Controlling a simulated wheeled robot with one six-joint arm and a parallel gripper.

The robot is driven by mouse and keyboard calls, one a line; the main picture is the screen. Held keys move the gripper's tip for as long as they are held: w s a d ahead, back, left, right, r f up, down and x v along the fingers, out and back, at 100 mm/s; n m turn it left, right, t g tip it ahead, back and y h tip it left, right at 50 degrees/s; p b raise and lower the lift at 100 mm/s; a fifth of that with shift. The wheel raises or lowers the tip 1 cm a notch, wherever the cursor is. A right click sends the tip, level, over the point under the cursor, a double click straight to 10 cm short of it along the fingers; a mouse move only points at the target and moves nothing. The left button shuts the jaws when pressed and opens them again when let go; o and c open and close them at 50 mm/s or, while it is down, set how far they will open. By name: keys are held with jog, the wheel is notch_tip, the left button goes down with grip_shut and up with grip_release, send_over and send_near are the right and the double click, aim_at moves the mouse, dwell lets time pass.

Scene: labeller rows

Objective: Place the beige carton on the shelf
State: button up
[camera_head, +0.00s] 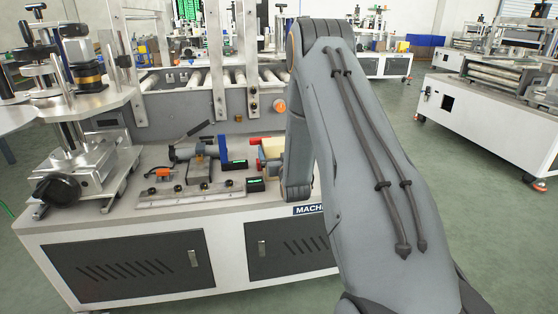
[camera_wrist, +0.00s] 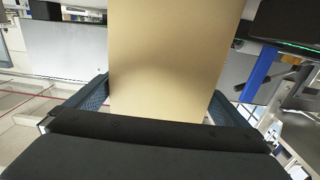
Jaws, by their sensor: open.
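The beige carton (camera_wrist: 170,50) fills the middle of the wrist view, its flat face close to the camera. My gripper (camera_wrist: 160,102) is open, with one dark finger on each side of the carton's lower part; I cannot tell whether either finger touches it. In the head view a small beige block (camera_head: 271,148), which looks like the carton, shows on the machine's deck, with red parts beside it. I cannot make out which surface is the shelf.
The machine's white deck (camera_head: 130,195) carries a blue and grey motor-like unit (camera_head: 200,152), small dark boxes with green displays (camera_head: 256,184) and a slotted rail (camera_head: 190,196). A press stand (camera_head: 75,165) rises at left. Open green floor (camera_head: 460,230) lies at right.

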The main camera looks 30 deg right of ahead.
jog(key=c, duration=1.4)
jog(key=shift+r, duration=0.15)
jog(key=c, duration=0.3)
